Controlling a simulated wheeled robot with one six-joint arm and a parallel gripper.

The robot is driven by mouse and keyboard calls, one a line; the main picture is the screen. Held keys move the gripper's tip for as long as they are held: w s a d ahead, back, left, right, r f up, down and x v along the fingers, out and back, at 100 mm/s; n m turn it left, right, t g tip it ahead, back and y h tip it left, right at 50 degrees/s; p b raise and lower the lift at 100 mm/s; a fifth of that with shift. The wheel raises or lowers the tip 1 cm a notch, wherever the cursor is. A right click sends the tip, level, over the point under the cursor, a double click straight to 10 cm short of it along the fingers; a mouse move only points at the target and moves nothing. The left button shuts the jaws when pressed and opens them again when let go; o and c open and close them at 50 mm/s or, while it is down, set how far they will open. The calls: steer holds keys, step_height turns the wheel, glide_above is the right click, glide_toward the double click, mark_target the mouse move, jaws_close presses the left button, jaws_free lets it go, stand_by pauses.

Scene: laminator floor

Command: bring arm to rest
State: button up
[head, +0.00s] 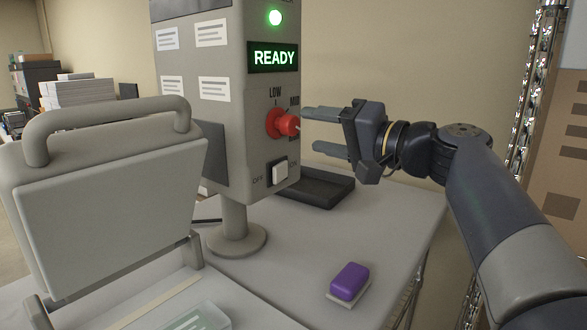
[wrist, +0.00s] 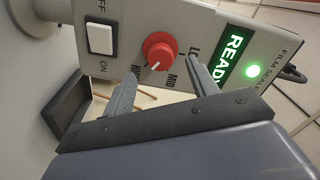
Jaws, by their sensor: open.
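My gripper (head: 312,130) is open and empty, its two fingers pointing left at the control box. The red knob (head: 283,123) is just left of the fingertips in the head view; I see no contact. In the wrist view the red knob (wrist: 159,50) shows just beyond and between the fingertips (wrist: 161,69). Its white mark points down toward the MID and HI labels, seemingly nearer HI, which a finger partly hides. The control box (head: 214,90) has a lit green lamp (head: 275,18), a READY display (head: 273,57) and a white OFF/ON switch (head: 280,173).
A laminator with a raised lid (head: 110,205) stands at left. A purple-topped block (head: 349,281) lies on the table (head: 300,245) at front. A dark tray (head: 322,190) sits below my gripper. A shiny post (head: 527,90) stands behind my arm at right.

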mark_target(295, 125)
steer(key=p+x, duration=0.1)
steer(key=x, duration=0.5)
steer(key=shift+w+a+r+p, duration=0.1)
steer(key=shift+a+p, duration=0.15)
steer(key=shift+p, duration=0.05)
steer(key=shift+w+a, duration=0.15)
steer(key=shift+w, duration=0.05)
steer(key=shift+s+n, duration=0.1)
steer(key=shift+n, duration=0.9)
steer(key=n+p, duration=0.1)
steer(key=n, duration=0.4)
steer(key=n+p, duration=0.4)
steer(key=n, duration=0.1)
steer(key=b+v, duration=0.3)
steer(key=v, duration=0.5)
steer(key=shift+d, duration=0.35)
steer(key=shift+s+a+f, duration=0.1)
steer(key=shift+f, duration=0.1)
